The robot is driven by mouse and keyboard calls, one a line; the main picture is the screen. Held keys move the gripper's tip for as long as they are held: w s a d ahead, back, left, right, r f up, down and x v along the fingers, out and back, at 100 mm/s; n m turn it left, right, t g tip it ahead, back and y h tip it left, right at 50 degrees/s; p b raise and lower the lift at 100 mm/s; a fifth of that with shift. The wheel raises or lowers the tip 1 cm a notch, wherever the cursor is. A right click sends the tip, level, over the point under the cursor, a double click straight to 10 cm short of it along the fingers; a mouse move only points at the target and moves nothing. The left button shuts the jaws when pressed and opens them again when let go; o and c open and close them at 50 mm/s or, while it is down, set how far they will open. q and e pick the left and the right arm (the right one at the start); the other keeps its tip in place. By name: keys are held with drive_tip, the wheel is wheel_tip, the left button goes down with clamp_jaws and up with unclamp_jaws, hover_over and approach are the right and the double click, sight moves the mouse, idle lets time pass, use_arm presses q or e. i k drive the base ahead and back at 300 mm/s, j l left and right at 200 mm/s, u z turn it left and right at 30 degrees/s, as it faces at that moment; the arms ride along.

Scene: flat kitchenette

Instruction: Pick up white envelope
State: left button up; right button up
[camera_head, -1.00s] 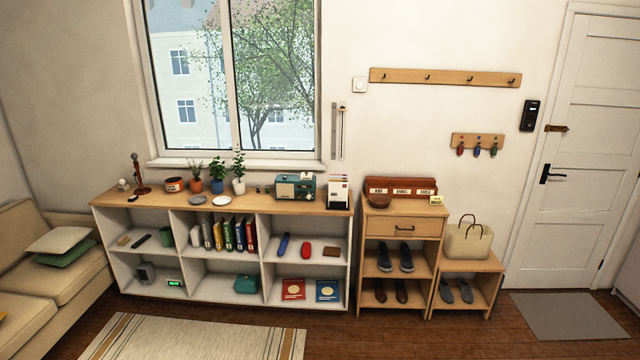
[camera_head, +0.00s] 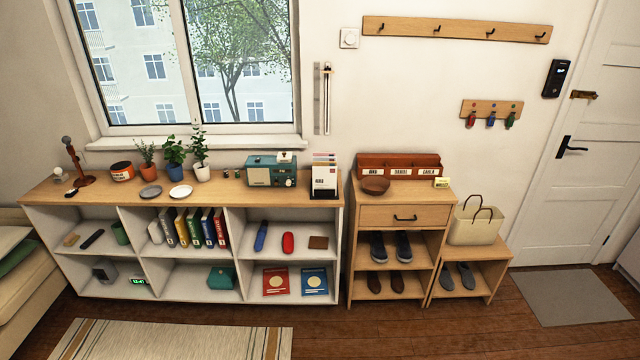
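No envelope can be made out for certain. A small white flat item (camera_head: 285,157) lies on top of the teal radio (camera_head: 271,173) on the long shelf unit, too small to identify. A white upright holder (camera_head: 324,181) with papers or cards stands to the right of the radio, at the shelf's right end. A reddish-brown letter sorter (camera_head: 398,172) with white name labels stands on the small cabinet, and its contents are hidden. Neither of my grippers is in view.
The long shelf unit (camera_head: 190,268) stands under the window, with plants and dishes on top. The small cabinet (camera_head: 427,216) holds a brown bowl (camera_head: 375,185). A bench with a bag (camera_head: 474,226) is to its right. Wooden floor with a striped rug (camera_head: 170,340) lies in front.

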sight(323, 177)
drive_tip(key=i+l+u, duration=0.2)
drive_tip(key=i, duration=0.2)
drive_tip(key=i+l+u, duration=0.15)
drive_tip(key=i+l, duration=0.2)
